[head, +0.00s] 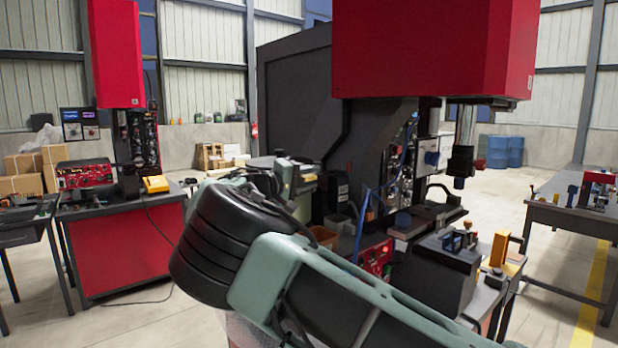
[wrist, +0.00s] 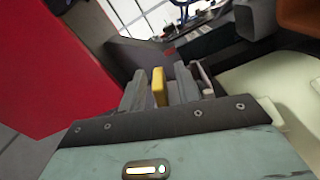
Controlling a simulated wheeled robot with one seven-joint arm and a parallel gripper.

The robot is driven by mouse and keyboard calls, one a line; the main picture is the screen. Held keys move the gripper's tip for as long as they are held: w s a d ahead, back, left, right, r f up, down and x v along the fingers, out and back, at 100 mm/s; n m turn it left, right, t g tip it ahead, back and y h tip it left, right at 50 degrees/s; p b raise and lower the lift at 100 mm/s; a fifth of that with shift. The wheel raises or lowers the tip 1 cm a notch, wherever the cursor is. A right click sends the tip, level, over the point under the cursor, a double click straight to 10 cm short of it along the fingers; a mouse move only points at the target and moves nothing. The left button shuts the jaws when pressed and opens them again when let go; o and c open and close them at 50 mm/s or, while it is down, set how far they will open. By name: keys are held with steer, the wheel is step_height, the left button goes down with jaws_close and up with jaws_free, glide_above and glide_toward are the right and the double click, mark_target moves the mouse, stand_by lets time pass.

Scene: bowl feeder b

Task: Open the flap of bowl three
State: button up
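My gripper (wrist: 161,85) points away from the wrist camera, with grey fingers either side of a narrow upright yellow piece (wrist: 159,88). Whether the fingers touch that piece, and whether it is a flap's handle, I cannot tell. In the head view my gripper's end is small and partly hidden behind my own arm, beside the machine's left end. A pale cream surface (wrist: 268,88) lies right of the fingers in the wrist view. I can make out no numbered bowl, so bowl three and its flap are not identifiable.
A large dark machine (head: 292,95) with a red head (head: 430,45) stands close behind my arm. An orange-brown bin (head: 324,236) and blue cables (head: 362,225) are near. A red panel (wrist: 55,75) is close at left in the wrist view.

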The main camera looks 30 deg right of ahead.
steer(key=shift+c, duration=0.3)
jaws_close()
